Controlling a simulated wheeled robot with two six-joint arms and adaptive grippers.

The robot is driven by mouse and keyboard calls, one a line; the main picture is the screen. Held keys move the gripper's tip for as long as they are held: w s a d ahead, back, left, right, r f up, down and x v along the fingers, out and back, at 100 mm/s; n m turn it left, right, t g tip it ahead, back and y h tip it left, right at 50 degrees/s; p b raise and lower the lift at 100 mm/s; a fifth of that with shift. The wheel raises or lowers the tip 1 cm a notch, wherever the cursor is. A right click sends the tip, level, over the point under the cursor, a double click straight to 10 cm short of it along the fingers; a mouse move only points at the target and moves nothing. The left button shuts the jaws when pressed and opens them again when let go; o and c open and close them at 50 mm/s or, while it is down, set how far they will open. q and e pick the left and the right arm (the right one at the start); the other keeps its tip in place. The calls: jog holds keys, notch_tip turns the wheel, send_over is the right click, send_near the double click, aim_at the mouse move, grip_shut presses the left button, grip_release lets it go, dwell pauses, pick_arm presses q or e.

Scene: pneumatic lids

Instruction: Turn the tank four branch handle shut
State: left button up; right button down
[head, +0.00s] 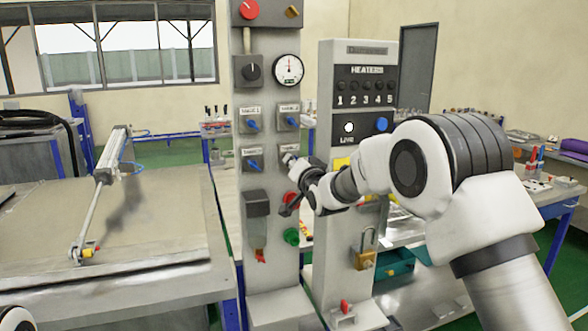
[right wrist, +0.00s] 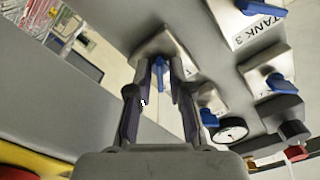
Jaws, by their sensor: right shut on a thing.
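The valve panel (head: 265,185) bears several small plates with blue handles in two rows. The label there is hidden. The neighbouring tank 3 plate (right wrist: 255,30) is readable. My left gripper is not in view.
The other blue handles (head: 253,125) sit close around the gripped one. A gauge (head: 288,70) and red knob (head: 250,9) are above. A heater panel (head: 365,75) stands close on the right. A bench with a pneumatic cylinder (head: 104,180) is at left.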

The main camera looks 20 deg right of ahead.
jog(key=shift+r+m, duration=0.4)
jog(key=shift+m, duration=0.2)
jog(key=c, duration=1.4)
grip_release()
jog(key=shift+o, duration=0.4)
jog(key=shift+d+f, duration=0.1)
jog(key=shift+f, duration=0.1)
jog(key=shift+s, duration=0.1)
